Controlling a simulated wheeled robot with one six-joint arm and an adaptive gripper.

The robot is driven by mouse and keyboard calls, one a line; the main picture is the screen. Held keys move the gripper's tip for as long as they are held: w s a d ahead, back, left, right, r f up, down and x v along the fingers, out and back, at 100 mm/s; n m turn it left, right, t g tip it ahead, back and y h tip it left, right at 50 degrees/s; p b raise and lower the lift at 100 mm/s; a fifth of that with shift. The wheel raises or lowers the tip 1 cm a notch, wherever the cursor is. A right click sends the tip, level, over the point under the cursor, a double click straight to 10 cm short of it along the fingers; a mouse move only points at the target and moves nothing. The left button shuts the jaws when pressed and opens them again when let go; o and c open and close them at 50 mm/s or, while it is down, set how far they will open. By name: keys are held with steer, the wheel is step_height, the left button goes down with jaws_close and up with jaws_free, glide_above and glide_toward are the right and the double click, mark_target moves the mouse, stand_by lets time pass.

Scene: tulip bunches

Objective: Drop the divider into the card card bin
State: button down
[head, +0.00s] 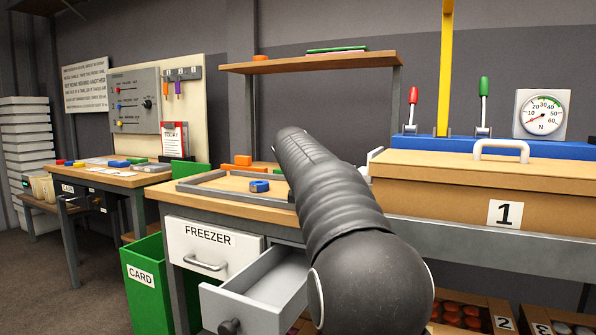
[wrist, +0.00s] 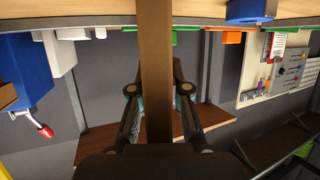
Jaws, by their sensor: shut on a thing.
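The divider (wrist: 156,45) is a flat brown cardboard-like strip, seen in the wrist view running down the middle from the top edge. My gripper (wrist: 158,92) is shut on it, with one finger on each side. The card bin (head: 150,287) is a green open-topped bin with a white CARD label, on the floor at the lower left of the head view. In the head view my own dark arm fills the middle and my gripper and the divider cannot be made out. The bin's inside is mostly hidden, and I cannot identify the bin in the wrist view.
A workbench (head: 157,194) with a FREEZER drawer (head: 211,248) stands right of the bin; a grey drawer (head: 262,300) beside it is pulled open. A wooden shelf (head: 305,64) is above. A box marked 1 (head: 450,199) stands right. Dark floor (head: 55,306) is clear left of the bin.

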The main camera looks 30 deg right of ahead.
steer(key=shift+f, duration=0.1)
steer(key=c, duration=1.1)
jaws_free()
steer(key=shift+c, duration=0.2)
